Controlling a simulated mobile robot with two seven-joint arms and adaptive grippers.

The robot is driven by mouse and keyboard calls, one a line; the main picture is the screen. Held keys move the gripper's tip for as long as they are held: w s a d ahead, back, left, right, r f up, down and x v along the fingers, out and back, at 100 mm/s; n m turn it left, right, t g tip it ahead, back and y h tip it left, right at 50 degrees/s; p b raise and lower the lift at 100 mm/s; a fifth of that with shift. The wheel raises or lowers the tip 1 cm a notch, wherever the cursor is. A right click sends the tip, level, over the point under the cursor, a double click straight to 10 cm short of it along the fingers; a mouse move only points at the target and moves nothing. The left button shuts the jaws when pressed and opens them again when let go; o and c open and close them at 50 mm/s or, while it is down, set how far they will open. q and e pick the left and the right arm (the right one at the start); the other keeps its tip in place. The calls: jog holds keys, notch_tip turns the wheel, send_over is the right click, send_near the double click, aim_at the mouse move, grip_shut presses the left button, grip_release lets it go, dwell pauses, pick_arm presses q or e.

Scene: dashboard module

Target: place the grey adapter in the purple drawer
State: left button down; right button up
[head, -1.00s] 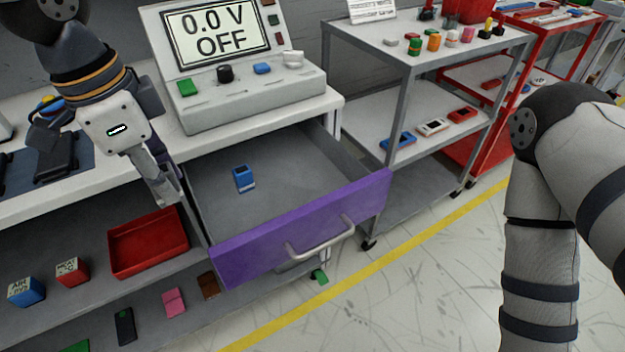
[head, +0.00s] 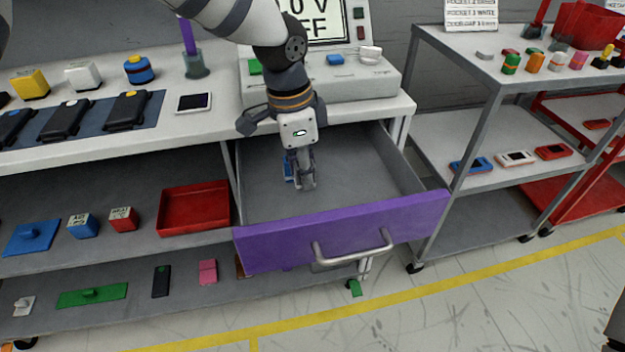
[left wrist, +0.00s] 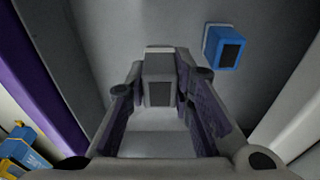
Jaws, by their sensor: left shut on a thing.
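The purple drawer (head: 340,233) is pulled open below the bench top, with a grey inside and a metal handle. My left gripper (head: 306,184) points down into the drawer in the head view. In the left wrist view my left gripper (left wrist: 160,100) is shut on the grey adapter (left wrist: 158,82), a small grey block with a dark face. The grey floor of the drawer is below it. A blue adapter (left wrist: 228,48) lies in the drawer beside the gripper; it is partly hidden by the gripper in the head view (head: 288,170).
The drawer's purple front shows along the left of the left wrist view (left wrist: 40,85). A meter console (head: 345,88) stands on the bench above the drawer. A red tray (head: 195,208) sits on the shelf to the left, and a grey cart (head: 480,145) stands to the right.

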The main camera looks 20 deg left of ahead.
pick_arm(q)
jog(key=shift+w+d+f, duration=0.15)
jog(key=shift+w+f, duration=0.15)
jog(key=shift+f, duration=0.05)
jog(key=f, duration=0.3)
jog(key=shift+w+f, duration=0.1)
jog(key=shift+w, duration=0.1)
pick_arm(e)
jog(key=shift+s+f, duration=0.25)
pick_arm(q)
jog(key=c, duration=1.4)
grip_release()
jog(key=shift+f, duration=0.1)
jog(key=r, duration=0.8)
jog(key=s+a+r, duration=0.1)
jog(key=r, duration=0.3)
jog(key=shift+r+p, duration=0.2)
jog(key=shift+p, duration=0.2)
pick_arm(e)
jog(key=shift+w+r, duration=0.7)
